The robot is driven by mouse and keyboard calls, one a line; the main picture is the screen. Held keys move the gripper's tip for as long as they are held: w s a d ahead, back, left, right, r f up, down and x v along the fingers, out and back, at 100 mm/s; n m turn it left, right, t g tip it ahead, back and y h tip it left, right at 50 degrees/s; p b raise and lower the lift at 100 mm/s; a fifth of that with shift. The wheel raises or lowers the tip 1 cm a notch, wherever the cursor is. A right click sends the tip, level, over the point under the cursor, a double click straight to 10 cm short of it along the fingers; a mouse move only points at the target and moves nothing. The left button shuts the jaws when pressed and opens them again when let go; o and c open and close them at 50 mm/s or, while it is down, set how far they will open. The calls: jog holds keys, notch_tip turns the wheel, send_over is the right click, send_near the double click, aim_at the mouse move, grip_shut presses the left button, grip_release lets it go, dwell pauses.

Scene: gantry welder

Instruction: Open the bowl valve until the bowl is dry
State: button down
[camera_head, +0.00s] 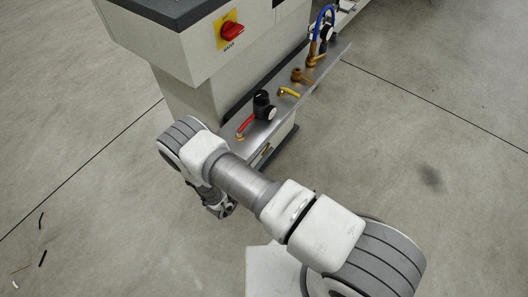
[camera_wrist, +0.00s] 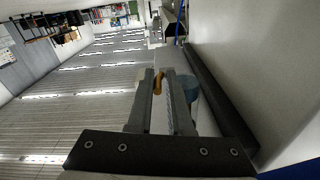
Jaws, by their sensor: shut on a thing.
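In the wrist view my gripper (camera_wrist: 165,76) has its two fingers close together on a small orange-brown piece (camera_wrist: 158,83), which looks like the bowl valve; most of it is hidden by the fingers. A blue-grey rounded body (camera_wrist: 189,87), perhaps the bowl, shows just right of the right finger, partly covered by it. I cannot tell whether any liquid is in it. In the head view a black-topped regulator with a gauge (camera_head: 264,104) stands on the metal shelf (camera_head: 262,131). My gripper is low beside the cabinet there, its fingertips not clear.
The shelf also carries a red lever (camera_head: 246,124), a yellow lever (camera_head: 289,92), brass fittings (camera_head: 302,76) and a blue hose (camera_head: 318,25). A red rotary switch (camera_head: 231,31) is on the cabinet (camera_head: 190,50). Small rods (camera_head: 42,258) lie on the floor at left; the floor at right is clear.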

jog(key=shift+s+d+f+t+h+b, duration=0.1)
jog(key=shift+d+f+t+h+b, duration=0.05)
jog(key=shift+f+t+h+b, duration=0.25)
jog(key=shift+s+d+f+t+h+b, duration=0.1)
jog(key=shift+f+t+h+b, duration=0.15)
jog(key=shift+b, duration=0.25)
jog(key=shift+w+d+f+t+h, duration=0.1)
jog(key=shift+d+f+t+h, duration=0.1)
jog(key=shift+t+h, duration=0.7)
jog(key=shift+w+d+f+t+h, duration=0.15)
jog(key=shift+t+h, duration=0.4)
jog(key=shift+t, duration=0.6)
jog(key=c, duration=0.9)
grip_release()
jog(key=shift+c, duration=0.2)
jog(key=shift+a, duration=0.15)
jog(key=shift+w, duration=0.1)
jog(key=shift+a+f, duration=0.1)
